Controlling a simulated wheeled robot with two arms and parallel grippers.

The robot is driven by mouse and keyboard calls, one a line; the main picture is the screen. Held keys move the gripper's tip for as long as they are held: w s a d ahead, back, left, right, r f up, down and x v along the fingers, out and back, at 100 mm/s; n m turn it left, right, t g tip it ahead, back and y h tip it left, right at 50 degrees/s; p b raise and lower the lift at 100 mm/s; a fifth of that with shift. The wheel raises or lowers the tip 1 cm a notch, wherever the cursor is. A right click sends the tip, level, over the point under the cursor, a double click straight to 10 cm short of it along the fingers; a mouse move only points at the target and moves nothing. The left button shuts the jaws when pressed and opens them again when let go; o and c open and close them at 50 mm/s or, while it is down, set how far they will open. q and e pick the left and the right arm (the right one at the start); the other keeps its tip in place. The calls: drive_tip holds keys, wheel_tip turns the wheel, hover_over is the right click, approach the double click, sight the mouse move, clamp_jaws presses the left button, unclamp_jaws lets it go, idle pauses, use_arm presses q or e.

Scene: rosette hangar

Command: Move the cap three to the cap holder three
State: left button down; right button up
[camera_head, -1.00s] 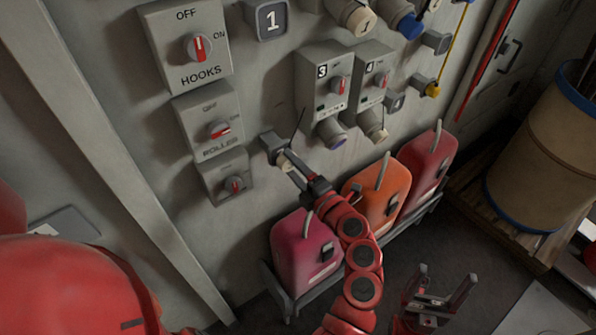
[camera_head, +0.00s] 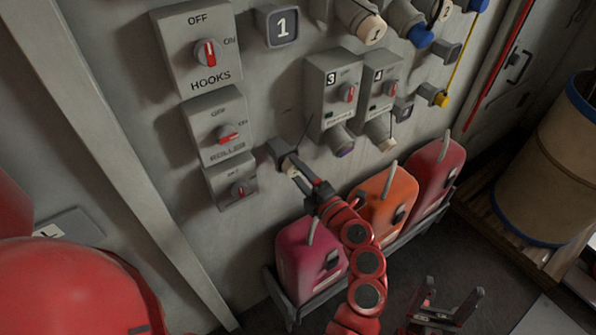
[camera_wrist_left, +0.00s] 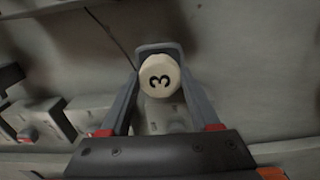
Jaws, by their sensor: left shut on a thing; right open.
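Cap three (camera_wrist_left: 160,77) is a cream round cap with a black 3 facing the left wrist camera. My left gripper (camera_head: 290,170) is shut on it, one finger on each side. The cap is in front of a grey square holder (camera_head: 277,150) on the wall, taken as cap holder three. The holder's grey edge (camera_wrist_left: 158,47) also shows behind the cap in the left wrist view. I cannot tell whether the cap is fully seated. My right gripper (camera_head: 446,306) is open and empty, low at the right.
Switch box 3 (camera_head: 334,92) and box 4 (camera_head: 376,86), with sockets below, are right of the holder. Switch panels (camera_head: 220,125) are on the left. Pink (camera_head: 305,262), orange (camera_head: 385,205) and red (camera_head: 435,180) canisters stand in a low rack. A barrel (camera_head: 550,160) stands at the right.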

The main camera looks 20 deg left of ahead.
idle(0.6)
use_arm(q)
drive_tip(key=shift+w+a, duration=0.4)
drive_tip(key=shift+c, duration=0.2)
unclamp_jaws()
drive_tip(key=shift+b, duration=0.3)
